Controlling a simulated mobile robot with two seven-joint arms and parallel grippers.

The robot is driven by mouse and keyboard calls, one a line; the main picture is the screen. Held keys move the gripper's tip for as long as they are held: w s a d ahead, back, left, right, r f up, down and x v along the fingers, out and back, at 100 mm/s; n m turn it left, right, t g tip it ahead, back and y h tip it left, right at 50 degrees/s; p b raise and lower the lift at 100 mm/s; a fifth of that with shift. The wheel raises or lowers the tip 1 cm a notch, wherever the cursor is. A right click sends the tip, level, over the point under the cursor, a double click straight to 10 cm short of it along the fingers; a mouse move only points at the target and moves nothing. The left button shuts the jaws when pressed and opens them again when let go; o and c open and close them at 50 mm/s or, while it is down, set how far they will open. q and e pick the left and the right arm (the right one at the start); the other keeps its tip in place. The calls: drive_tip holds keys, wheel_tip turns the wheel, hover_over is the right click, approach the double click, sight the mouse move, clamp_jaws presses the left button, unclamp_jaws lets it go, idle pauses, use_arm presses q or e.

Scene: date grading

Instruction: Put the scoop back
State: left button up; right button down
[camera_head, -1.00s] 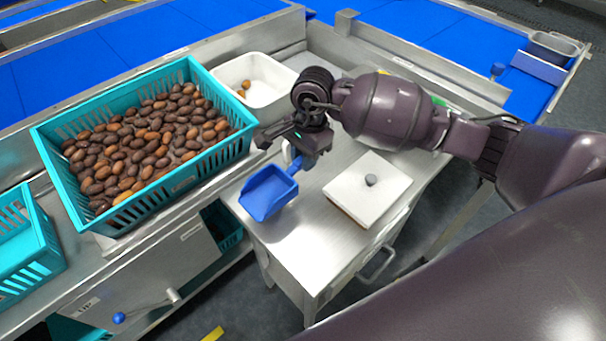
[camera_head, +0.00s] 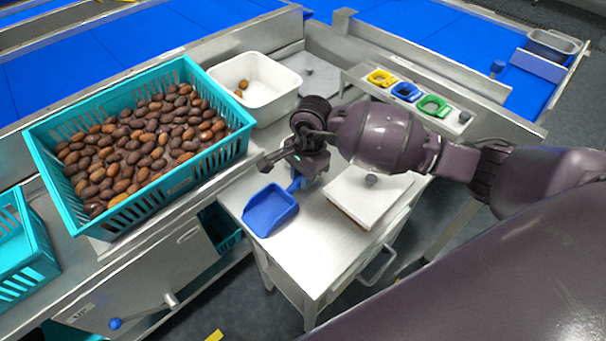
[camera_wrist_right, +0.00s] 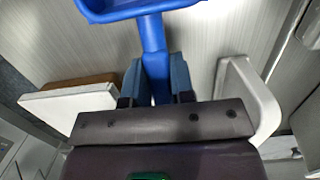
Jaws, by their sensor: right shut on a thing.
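The blue scoop (camera_head: 270,210) is at the left side of the small steel table (camera_head: 312,262), its pan toward the front. My right gripper (camera_head: 297,180) is shut on the scoop's handle. In the right wrist view the blue handle (camera_wrist_right: 153,50) runs between the two fingers (camera_wrist_right: 158,85), and the pan is cut off at the top edge. I cannot tell whether the pan touches the table top. My left gripper is not in view.
A white lidded box (camera_head: 362,203) stands right of the scoop. A teal crate (camera_head: 108,212) of dates and a white tub (camera_head: 262,112) with a few dates stand behind left. A panel with yellow, blue and green rings (camera_head: 407,92) is at the back. The table's front is clear.

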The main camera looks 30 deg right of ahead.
drive_tip(key=c, duration=1)
unclamp_jaws()
drive_tip(key=shift+r, duration=0.4)
drive_tip(key=r, duration=0.3)
drive_tip(key=d+r+p, duration=0.1)
drive_tip(key=r, duration=0.7)
drive_tip(key=shift+w+d+r+p, duration=0.2)
drive_tip(key=shift+d+p, duration=0.1)
